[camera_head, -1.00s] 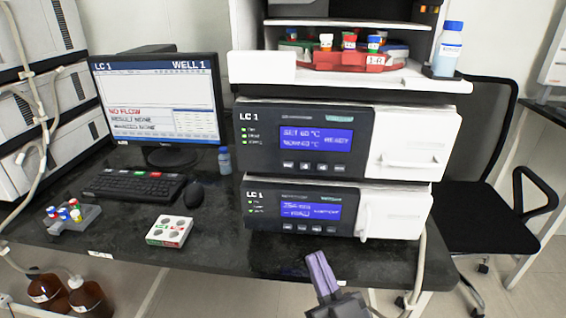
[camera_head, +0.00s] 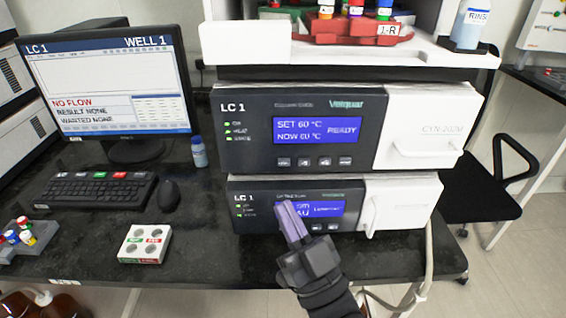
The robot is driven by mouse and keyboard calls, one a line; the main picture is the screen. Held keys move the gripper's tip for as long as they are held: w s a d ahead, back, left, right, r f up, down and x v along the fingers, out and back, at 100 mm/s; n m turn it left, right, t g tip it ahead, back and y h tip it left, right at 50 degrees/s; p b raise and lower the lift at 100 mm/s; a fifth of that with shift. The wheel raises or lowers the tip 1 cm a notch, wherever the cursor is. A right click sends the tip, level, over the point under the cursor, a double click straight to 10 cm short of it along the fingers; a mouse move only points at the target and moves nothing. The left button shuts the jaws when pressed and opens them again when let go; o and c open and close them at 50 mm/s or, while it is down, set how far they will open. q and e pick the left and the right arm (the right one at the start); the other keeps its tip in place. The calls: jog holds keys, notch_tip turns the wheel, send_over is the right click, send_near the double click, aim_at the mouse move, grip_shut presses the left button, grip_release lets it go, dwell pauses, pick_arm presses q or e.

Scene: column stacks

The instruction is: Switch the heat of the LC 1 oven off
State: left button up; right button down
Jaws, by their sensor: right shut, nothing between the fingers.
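The LC 1 oven (camera_head: 235,155) is the upper of two dark-fronted units in the stack. Its blue display (camera_head: 317,130) reads SET 60 °C, NOW 60 °C, READY. Green lamps stand at its left, one labelled HEAT (camera_head: 228,131). A row of small buttons (camera_head: 304,162) lies below the display. My right gripper (camera_head: 290,212) is shut and empty, with pale purple fingers pointing up. It is in front of the lower LC 1 unit (camera_head: 250,219), below the oven's buttons, and covers part of that unit's display. I cannot tell whether it touches the unit. My left gripper is not in view.
A monitor (camera_head: 108,88) showing LC 1, WELL 1 and NO FLOW stands at left, with a keyboard (camera_head: 95,190) and mouse (camera_head: 168,195). A white vial block (camera_head: 145,244) lies on the dark bench. A red vial tray (camera_head: 345,30) and a bottle (camera_head: 470,25) sit above the oven.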

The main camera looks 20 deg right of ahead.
jog(key=b, duration=0.2)
send_near(275, 153)
notch_tip(275, 153, up, 3)
jog(key=w+a, duration=0.2)
jog(key=shift+w+d+r, duration=0.2)
jog(key=shift+w+r, duration=0.05)
jog(key=shift+w, duration=0.25)
jog(key=shift+w, duration=0.1)
dwell(1.2)
jog(key=shift+w+d, duration=0.1)
jog(key=shift+w, duration=0.2)
jog(key=shift+w+d, duration=0.1)
jog(key=shift+w, duration=0.3)
dwell(0.5)
jog(key=shift+s+r+p, duration=0.1)
jog(key=shift+s+p, duration=0.3)
jog(key=shift+s, duration=0.2)
jog(key=shift+s+a, duration=0.2)
jog(key=shift+a, duration=0.05)
